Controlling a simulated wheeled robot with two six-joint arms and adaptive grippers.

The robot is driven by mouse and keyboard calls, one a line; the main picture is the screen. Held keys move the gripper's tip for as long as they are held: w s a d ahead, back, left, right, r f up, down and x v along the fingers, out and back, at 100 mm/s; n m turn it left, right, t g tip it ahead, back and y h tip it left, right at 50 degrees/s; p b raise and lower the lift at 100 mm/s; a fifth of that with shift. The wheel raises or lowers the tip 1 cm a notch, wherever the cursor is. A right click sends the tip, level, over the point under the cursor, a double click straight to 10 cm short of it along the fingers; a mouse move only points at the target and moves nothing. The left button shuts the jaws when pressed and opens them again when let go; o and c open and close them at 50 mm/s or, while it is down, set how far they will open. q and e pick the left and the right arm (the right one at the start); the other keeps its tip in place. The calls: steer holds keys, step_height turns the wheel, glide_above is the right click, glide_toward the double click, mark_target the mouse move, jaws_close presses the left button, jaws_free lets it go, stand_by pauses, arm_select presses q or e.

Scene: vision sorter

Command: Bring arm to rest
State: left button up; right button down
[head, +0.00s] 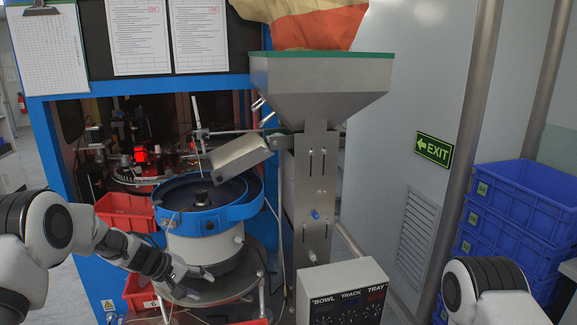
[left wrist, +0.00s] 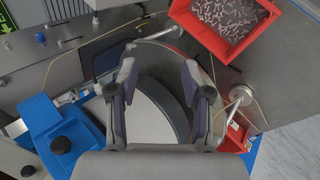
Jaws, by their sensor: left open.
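My left arm (head: 120,245) reaches in from the left in the head view. Its gripper (head: 200,285) is open, low beside the white base of the blue-rimmed bowl feeder (head: 190,215). In the left wrist view the two fingers of the left gripper (left wrist: 160,82) are spread apart with nothing held between them. Part of my right arm (head: 490,285) shows at the lower right of the head view; its gripper is out of view.
A steel hopper (head: 318,80) stands behind the control box (head: 345,295). Blue crates (head: 515,215) are stacked at the right. A red bin (head: 125,213) sits left of the bowl. Another red bin (left wrist: 207,40) holds small parts in the left wrist view.

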arm_select(q)
steer(key=s+d+f+n+g+b, duration=0.15)
steer(key=s+d+f+b, duration=0.3)
steer(key=s+f, duration=0.95)
steer(key=s+d+f+n+g+b, duration=0.1)
steer(key=s+d+f+n+b, duration=0.3)
steer(key=s+f, duration=0.95)
steer(key=s+a+f+m+g+y, duration=0.1)
steer(key=s+a+f+m+y, duration=0.1)
steer(key=s+m, duration=0.4)
steer(key=s+a+f+m+g+y, duration=0.1)
steer(key=s+a+m+y, duration=0.3)
steer(key=s, duration=0.7)
steer(key=shift+s+a+f+m, duration=0.25)
steer(key=shift+a+f+m, duration=0.25)
steer(key=shift+a+m, duration=0.7)
arm_select(e)
step_height(320, 180, down, 10)
steer(key=shift+f, duration=0.25)
arm_select(q)
steer(key=shift+g, duration=0.25)
